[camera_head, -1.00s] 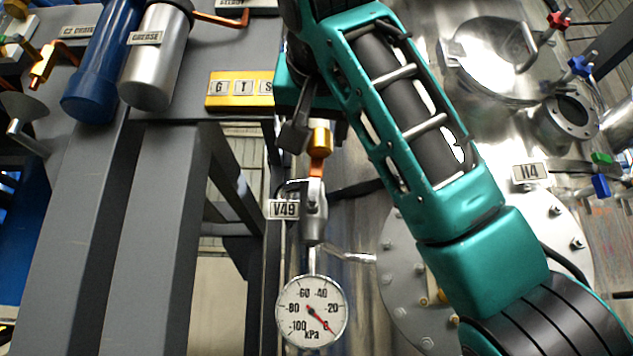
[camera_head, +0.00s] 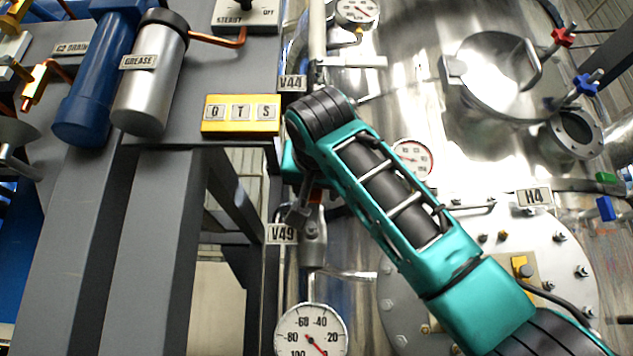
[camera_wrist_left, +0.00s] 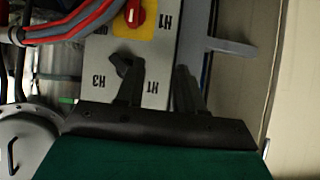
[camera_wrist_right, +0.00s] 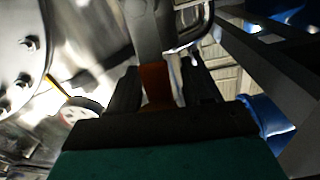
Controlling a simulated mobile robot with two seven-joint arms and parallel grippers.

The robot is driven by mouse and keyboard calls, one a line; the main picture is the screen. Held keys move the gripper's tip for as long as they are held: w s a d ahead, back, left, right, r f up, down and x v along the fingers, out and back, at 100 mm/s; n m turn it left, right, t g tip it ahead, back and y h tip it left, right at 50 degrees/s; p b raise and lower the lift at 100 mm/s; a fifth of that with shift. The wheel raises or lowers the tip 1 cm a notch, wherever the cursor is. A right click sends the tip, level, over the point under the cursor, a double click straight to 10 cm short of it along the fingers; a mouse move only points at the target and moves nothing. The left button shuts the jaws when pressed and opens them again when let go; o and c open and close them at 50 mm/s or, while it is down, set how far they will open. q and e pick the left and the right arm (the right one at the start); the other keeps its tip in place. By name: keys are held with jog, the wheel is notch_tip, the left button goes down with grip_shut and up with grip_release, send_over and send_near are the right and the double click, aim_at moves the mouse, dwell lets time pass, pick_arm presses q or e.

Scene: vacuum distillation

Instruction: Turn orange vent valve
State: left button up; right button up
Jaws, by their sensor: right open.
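The orange vent valve sits on the pipe fitting at the V49 label (camera_head: 282,234). Only a small orange part of the valve (camera_head: 316,196) shows in the head view, beside my right gripper (camera_head: 304,208), whose arm and hand hide the rest. In the right wrist view, the orange handle (camera_wrist_right: 156,86) stands between the two dark fingers of my right gripper (camera_wrist_right: 160,88). The fingers are apart and I cannot tell whether either touches it. My left gripper (camera_wrist_left: 157,88) shows in the left wrist view with fingers apart and nothing between them, in front of a labelled panel (camera_wrist_left: 160,60).
A round kPa gauge (camera_head: 311,334) hangs below the valve. A shiny steel vessel (camera_head: 440,80) stands behind and to the right, with a small gauge (camera_head: 412,158). A grey frame (camera_head: 165,220) with a yellow GTS block (camera_head: 240,115) stands at the left.

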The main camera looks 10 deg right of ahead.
grip_shut()
dwell(0.5)
